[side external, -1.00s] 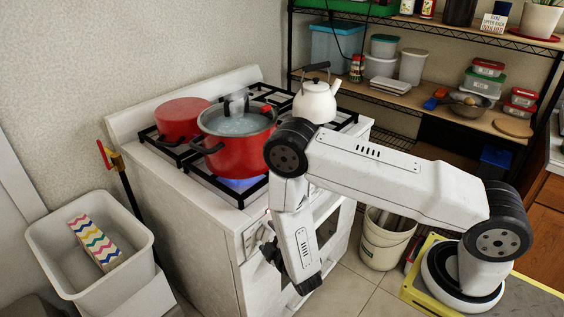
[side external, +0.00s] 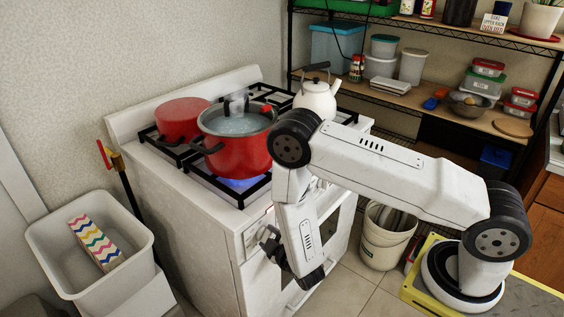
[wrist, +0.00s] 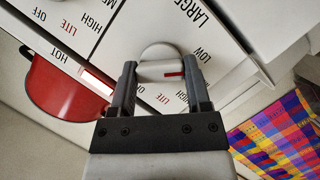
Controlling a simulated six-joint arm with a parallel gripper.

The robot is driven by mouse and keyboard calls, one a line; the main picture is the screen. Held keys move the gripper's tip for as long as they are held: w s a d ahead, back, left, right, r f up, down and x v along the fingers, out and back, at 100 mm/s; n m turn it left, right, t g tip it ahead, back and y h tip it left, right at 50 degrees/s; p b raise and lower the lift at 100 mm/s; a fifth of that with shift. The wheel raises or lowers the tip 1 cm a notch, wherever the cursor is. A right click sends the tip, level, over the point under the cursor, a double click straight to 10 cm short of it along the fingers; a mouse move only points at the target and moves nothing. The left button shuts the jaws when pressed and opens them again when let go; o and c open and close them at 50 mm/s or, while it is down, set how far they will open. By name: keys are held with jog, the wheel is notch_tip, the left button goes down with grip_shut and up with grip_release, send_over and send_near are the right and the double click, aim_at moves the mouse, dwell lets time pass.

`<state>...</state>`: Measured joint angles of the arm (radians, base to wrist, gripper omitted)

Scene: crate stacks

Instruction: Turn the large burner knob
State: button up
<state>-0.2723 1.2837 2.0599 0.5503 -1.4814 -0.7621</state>
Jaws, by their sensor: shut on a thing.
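The large burner knob (wrist: 158,54) is white and rounded with a red pointer line, on the stove's white front panel beside the word LARGE. In the wrist view its pointer lies toward the right, between the LOW and HIGH marks. My gripper (wrist: 159,68) is shut on the knob, one dark finger on each side. In the side view my gripper (side external: 270,242) is at the stove front, and the knob is hidden there. The white stove (side external: 170,205) has a blue flame under the large red pot (side external: 240,155).
A smaller red pot (side external: 182,120) and a white kettle (side external: 316,100) stand on the stove top. A grey bin (side external: 60,268) is at the left, a white bucket (side external: 385,245) right of the stove. A checkered cloth (wrist: 280,138) shows near my gripper in the wrist view.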

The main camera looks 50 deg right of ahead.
jog(key=m+y, duration=0.2)
jog(key=m, duration=0.1)
jog(key=m+y, duration=0.2)
jog(key=m, duration=0.1)
jog(key=m+y, duration=0.2)
jog(key=m, duration=0.1)
jog(key=shift+d+g, duration=0.25)
jog(key=shift+g, duration=0.15)
dwell(0.4)
jog(key=o, duration=1.3)
jog(key=shift+s+r, duration=0.1)
jog(key=shift+s, duration=0.05)
jog(key=shift+v, duration=3.8)
jog(key=shift+d, duration=0.1)
